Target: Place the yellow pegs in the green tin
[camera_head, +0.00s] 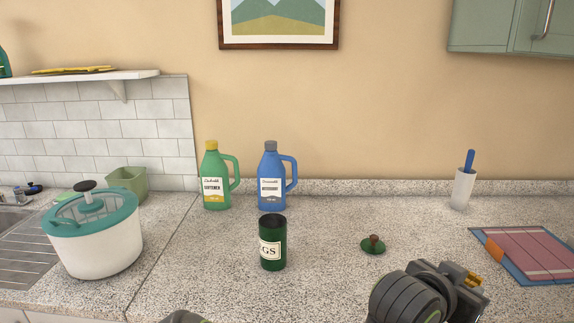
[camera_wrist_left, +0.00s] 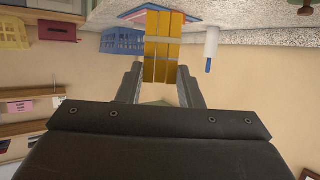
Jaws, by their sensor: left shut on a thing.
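My left gripper (camera_head: 468,280) is at the lower right of the head view, to the right of the tin and nearer than the lid. It is shut on the yellow pegs (camera_wrist_left: 161,47), a bundle of slim bars side by side between the fingers in the left wrist view. A small yellow end of the pegs shows in the head view (camera_head: 474,279). The green tin (camera_head: 272,250) stands upright and open on the counter, with a pale label; its inside is dark. A green lid (camera_head: 373,245) with a brown knob lies on the counter right of it. My right gripper is not in view.
A green bottle (camera_head: 215,185) and a blue bottle (camera_head: 271,180) stand behind the tin. A white pot (camera_head: 95,250) with a teal lid is at the left. A white holder (camera_head: 463,190) and a pink-and-blue mat (camera_head: 530,252) are at the right.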

